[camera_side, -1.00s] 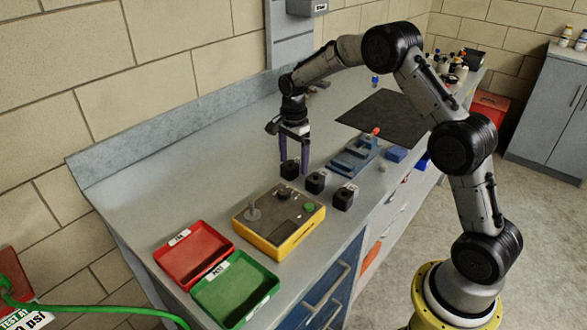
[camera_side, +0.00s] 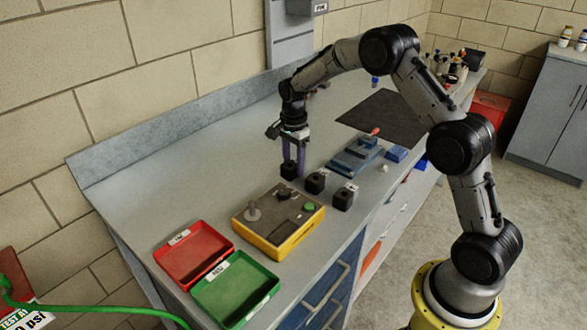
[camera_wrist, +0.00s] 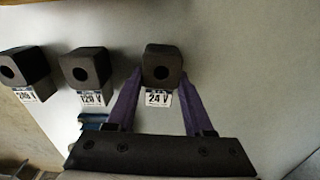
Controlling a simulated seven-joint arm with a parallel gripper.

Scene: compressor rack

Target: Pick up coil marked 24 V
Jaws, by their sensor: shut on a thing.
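The coil marked 24 V (camera_wrist: 162,65) is a black block with a round hole and a white label, between my fingers in the wrist view. In the side view the same coil (camera_side: 289,170) stands on the bench at the left end of a row of coils. My gripper (camera_side: 293,163) points down with its purple fingers shut on the coil's sides. It also shows in the wrist view (camera_wrist: 160,78). I cannot see any gap between the coil and the bench.
The coil marked 120 V (camera_wrist: 88,68) and another coil (camera_wrist: 25,66) stand beside it. A yellow test box (camera_side: 270,245), a red tray (camera_side: 222,237) and a green tray (camera_side: 262,300) are nearer. A blue vise-like fixture (camera_side: 352,160) and a dark mat (camera_side: 375,118) lie behind.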

